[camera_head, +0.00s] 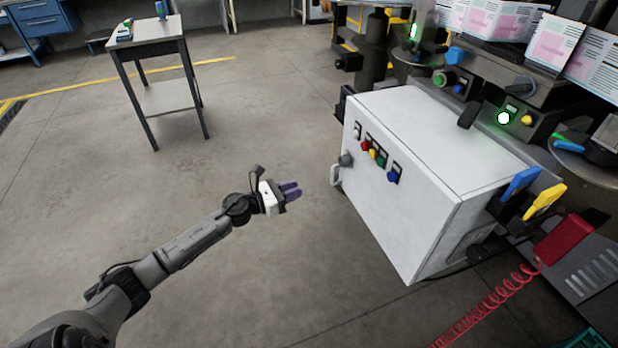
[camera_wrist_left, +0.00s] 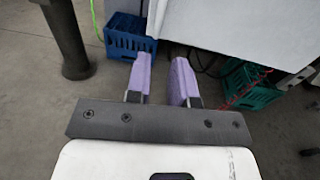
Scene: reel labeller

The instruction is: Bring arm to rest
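My left arm (camera_head: 190,243) reaches in from the lower left over bare floor. My left gripper (camera_head: 291,190) has purple fingers and hangs in free air, left of the white machine cabinet (camera_head: 400,200). In the left wrist view the two fingers of the left gripper (camera_wrist_left: 161,75) stand apart with nothing between them. My right arm and gripper do not show in either view.
The cabinet has coloured buttons (camera_head: 372,153) and a handle (camera_head: 335,175) facing my gripper. A small table (camera_head: 165,95) stands at the back left. In the wrist view, a blue crate (camera_wrist_left: 130,38) and a green crate (camera_wrist_left: 245,85) are ahead. The floor (camera_head: 250,120) between table and cabinet is clear.

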